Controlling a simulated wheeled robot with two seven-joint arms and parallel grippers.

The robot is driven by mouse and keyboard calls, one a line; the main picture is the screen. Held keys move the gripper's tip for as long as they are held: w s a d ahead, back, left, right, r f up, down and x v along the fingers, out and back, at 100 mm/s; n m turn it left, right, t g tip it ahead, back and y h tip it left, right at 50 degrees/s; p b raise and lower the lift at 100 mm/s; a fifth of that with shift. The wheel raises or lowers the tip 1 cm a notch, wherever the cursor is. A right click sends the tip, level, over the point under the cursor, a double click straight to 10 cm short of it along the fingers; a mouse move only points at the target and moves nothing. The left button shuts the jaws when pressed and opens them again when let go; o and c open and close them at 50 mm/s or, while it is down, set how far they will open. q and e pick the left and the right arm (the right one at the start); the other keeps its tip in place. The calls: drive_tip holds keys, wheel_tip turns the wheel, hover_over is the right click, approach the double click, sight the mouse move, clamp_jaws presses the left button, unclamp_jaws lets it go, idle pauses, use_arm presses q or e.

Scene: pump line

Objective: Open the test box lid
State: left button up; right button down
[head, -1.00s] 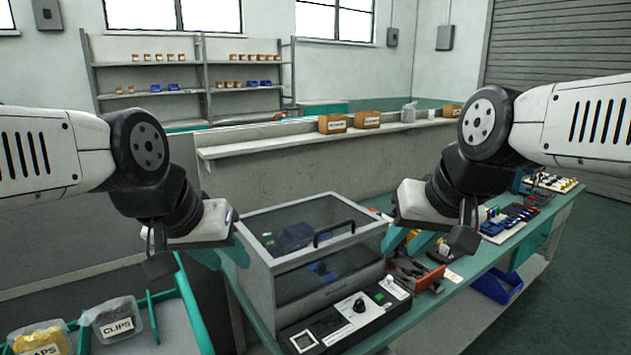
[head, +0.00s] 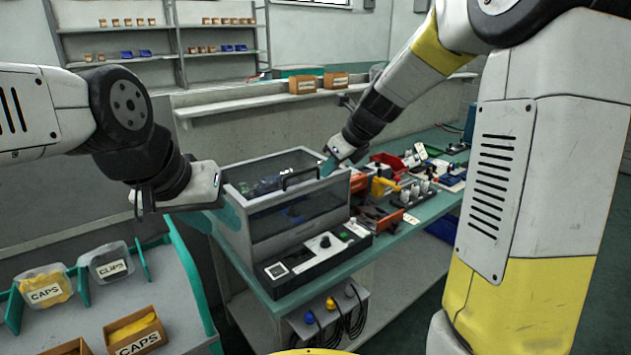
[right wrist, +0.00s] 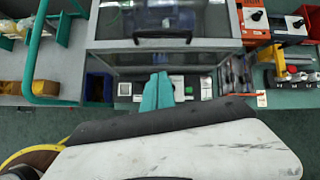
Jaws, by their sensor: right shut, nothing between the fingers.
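The test box (head: 238,232) is a grey-framed case with dark see-through panels, standing on the teal bench. Its lid (head: 283,163) looks shut, with a black bar handle (head: 300,177) at the front edge. The handle also shows in the right wrist view (right wrist: 162,37). My right gripper (head: 328,167) shows near the right end of the handle in the head view. In the right wrist view its teal fingers (right wrist: 157,92) are together and empty, apart from the handle. My left gripper (head: 232,217) is by the box's left front side; its finger gap cannot be made out.
A control panel (head: 315,252) with a knob sits in front of the box. Tools and a red bin (head: 388,164) crowd the bench to the right. A teal-edged tray with caps (head: 46,290) and clips (head: 110,264) bins stands at left front.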

sight(303, 184)
drive_tip(key=w+a+f, duration=0.1)
drive_tip(key=w+f, duration=0.1)
drive_tip(key=w+a+f+m, duration=0.1)
drive_tip(key=w+a+f, duration=0.1)
drive_tip(key=w, duration=0.1)
drive_tip(key=w+a+f+m, duration=0.1)
drive_tip(key=w+a+f, duration=0.1)
drive_tip(key=shift+w+f, duration=0.3)
drive_tip(key=shift+w, duration=0.1)
drive_tip(key=shift+w+r+m, duration=0.15)
drive_tip(key=shift+r+m, duration=0.15)
drive_tip(key=shift+r, duration=0.15)
